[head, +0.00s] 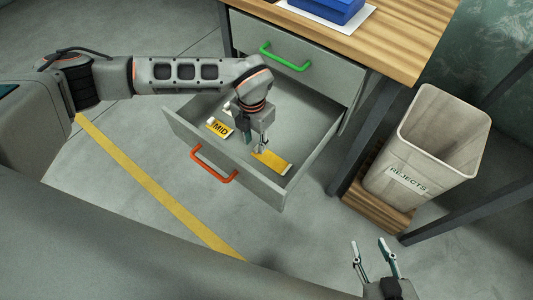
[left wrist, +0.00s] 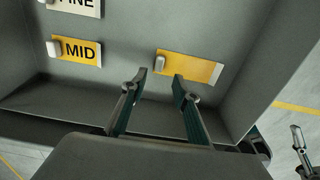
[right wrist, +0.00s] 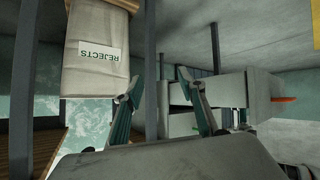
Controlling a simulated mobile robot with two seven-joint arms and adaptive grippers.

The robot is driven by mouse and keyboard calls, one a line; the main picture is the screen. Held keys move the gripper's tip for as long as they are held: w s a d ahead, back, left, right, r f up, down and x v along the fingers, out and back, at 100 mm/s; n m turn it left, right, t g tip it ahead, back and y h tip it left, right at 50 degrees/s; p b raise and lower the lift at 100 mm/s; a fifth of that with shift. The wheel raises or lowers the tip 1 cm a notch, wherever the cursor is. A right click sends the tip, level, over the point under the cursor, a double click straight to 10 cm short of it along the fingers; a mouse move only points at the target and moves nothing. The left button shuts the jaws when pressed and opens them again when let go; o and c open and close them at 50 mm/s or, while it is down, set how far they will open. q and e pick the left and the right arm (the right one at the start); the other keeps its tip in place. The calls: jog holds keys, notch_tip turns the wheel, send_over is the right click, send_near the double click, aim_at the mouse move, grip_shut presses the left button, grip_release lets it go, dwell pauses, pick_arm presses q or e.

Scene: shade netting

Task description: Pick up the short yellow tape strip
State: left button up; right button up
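A short yellow strip (head: 271,160) with a pale right end lies on the floor of the open drawer, toward its right front. The left wrist view shows the strip (left wrist: 192,68) with a small pale block at its left end. My left gripper (head: 260,147) reaches down into the drawer and hides part of the strip in the head view. In its wrist view the gripper (left wrist: 158,78) is open, with nothing between its fingers, their tips near the strip's lower left edge. My right gripper (head: 369,242) is open and empty, outside the drawer at the lower right.
A yellow card marked MID (head: 219,127) lies left in the drawer, near another lettered card (left wrist: 82,6). The drawer front (head: 185,135) has a red handle (head: 214,166). A closed drawer with a green handle (head: 284,58) is above. A REJECTS bin (head: 425,150) stands right.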

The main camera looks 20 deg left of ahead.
aim_at(254, 150)
pick_arm(q)
jog(key=f, duration=0.1)
jog(key=f+b, duration=0.1)
jog(key=f, duration=0.2)
jog(key=shift+s+a+f, duration=0.15)
jog(key=shift+a+f, duration=0.05)
jog(key=shift+a, duration=0.05)
jog(key=shift+r, duration=0.15)
jog(key=shift+c, duration=0.4)
jog(key=c, duration=0.7)
jog(key=shift+r, duration=0.1)
